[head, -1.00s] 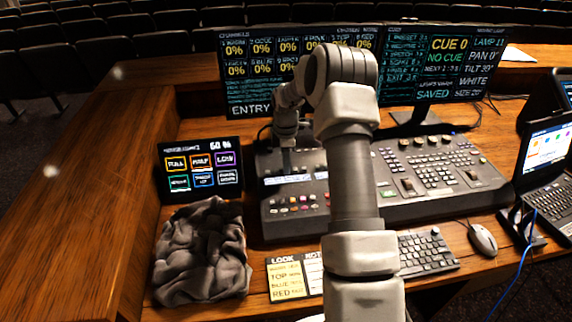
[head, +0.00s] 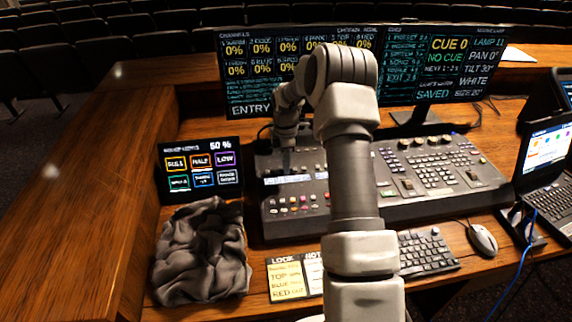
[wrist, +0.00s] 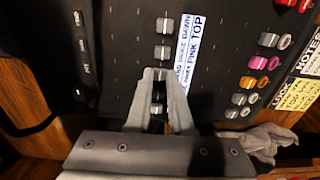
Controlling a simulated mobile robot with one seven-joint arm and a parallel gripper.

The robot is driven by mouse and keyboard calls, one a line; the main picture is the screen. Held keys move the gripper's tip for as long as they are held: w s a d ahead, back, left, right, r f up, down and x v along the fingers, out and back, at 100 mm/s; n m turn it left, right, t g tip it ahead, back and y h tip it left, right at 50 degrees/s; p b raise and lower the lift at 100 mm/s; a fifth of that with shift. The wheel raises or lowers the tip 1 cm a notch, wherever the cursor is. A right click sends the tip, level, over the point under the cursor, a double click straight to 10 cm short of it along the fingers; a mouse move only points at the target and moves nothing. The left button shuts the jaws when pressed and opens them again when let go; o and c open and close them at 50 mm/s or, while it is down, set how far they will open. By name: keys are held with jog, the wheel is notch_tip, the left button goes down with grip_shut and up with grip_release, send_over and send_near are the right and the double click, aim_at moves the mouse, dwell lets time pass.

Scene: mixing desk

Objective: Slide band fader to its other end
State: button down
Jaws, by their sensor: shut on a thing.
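The mixing desk (head: 410,185) is a dark console with faders, keys and coloured buttons. In the wrist view, small grey fader caps stand in a row, one of them (wrist: 162,52) just beyond my fingertips. My gripper (wrist: 158,76) is down at the panel, its two pale fingers shut on a grey fader cap (wrist: 158,75), which they partly hide. I take this to be the band fader; its own label is not clear. In the head view my gripper is over the desk's left part, and the fader there is too small to tell.
A white label strip (wrist: 187,55) lies beside the fader row. Coloured knobs (wrist: 258,62) stand to the right. A large screen (head: 300,65) rises behind the desk. A small touch screen (head: 200,170) and a crumpled grey cloth (head: 203,252) are to the left.

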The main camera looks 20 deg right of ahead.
jog(key=shift+w+d+r, duration=0.1)
jog(key=shift+w+d, duration=0.2)
jog(key=shift+w, duration=0.75)
jog(key=shift+w+d+f, duration=0.1)
jog(key=shift+w+d, duration=0.2)
jog(key=shift+w, duration=0.75)
jog(key=shift+w+d+r, duration=0.1)
jog(key=shift+w+d, duration=0.2)
jog(key=shift+w, duration=0.75)
jog(key=c, duration=0.8)
grip_release()
jog(key=shift+o, duration=0.2)
notch_tip(320, 180, up, 17)
jog(key=shift+r+p, duration=0.2)
jog(key=shift+p, duration=0.2)
jog(key=shift+s, duration=0.15)
